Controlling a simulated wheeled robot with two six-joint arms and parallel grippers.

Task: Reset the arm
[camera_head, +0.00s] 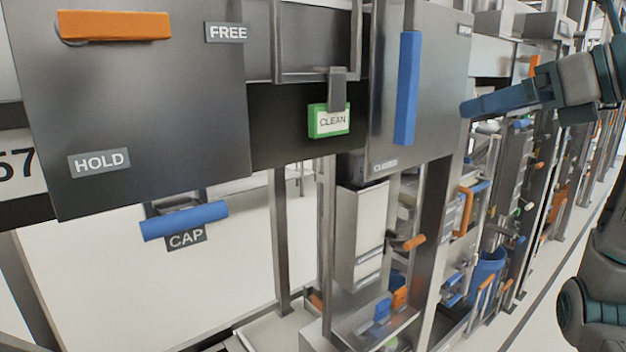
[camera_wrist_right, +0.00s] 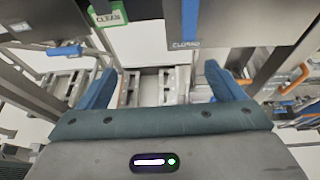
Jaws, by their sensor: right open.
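My right gripper (camera_head: 500,101) is at the upper right of the head view, in front of the machine row and to the right of the blue vertical handle. In the right wrist view its two blue fingers (camera_wrist_right: 166,92) stand wide apart with nothing between them. My right arm (camera_head: 600,265) runs along the right edge of the head view. My left gripper does not show in either view.
A grey panel with an orange handle (camera_head: 115,26) is at upper left. A blue vertical handle (camera_head: 408,88) is on a grey box. A green CLEAN tag (camera_head: 330,121) hangs between them. A blue CAP handle (camera_head: 184,221) is below. Pale floor (camera_head: 535,305) is clear at right.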

